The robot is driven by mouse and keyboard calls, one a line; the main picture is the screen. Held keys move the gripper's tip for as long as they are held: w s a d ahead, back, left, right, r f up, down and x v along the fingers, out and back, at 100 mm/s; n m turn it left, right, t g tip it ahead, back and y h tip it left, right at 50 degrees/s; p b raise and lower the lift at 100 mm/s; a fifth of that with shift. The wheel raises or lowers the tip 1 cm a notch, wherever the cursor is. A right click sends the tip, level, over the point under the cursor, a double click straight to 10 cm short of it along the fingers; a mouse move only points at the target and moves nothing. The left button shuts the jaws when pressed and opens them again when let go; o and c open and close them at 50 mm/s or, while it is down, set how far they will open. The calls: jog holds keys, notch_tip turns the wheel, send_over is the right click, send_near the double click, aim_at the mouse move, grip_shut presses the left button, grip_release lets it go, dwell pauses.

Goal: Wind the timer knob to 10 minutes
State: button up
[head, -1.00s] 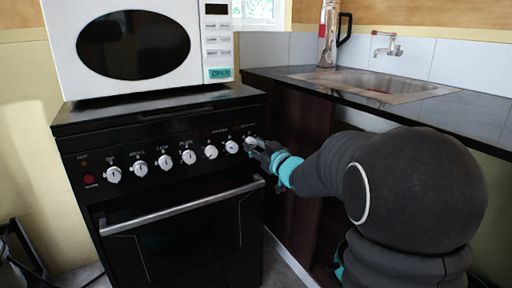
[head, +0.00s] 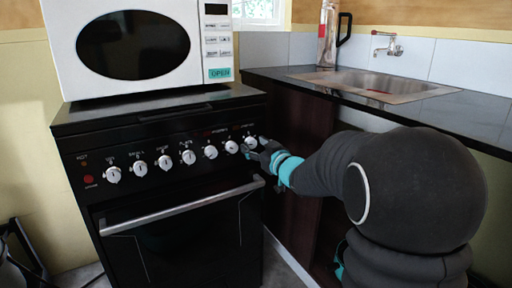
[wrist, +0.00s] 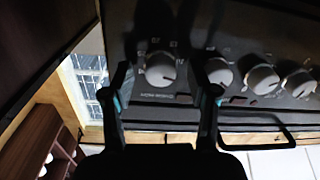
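The timer knob (wrist: 160,69) is a white round knob, the one at the right end of the black stove's (head: 165,210) front panel. In the head view the knob (head: 250,142) is partly covered by my gripper (head: 256,149). In the wrist view my gripper (wrist: 166,82) is open, with one finger on each side of the knob and dark gaps between. I cannot tell how far the fingertips are from the panel. A dark line marks the knob's face, but the scale around it is too small to read.
Several other white knobs (head: 188,156) run along the panel to the left. The oven handle (head: 182,207) juts out below. A white microwave (head: 140,50) stands on the stove. A dark counter with a sink (head: 375,84) is to the right.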

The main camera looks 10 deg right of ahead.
jog(key=v, duration=1.2)
jog(key=shift+d, duration=0.15)
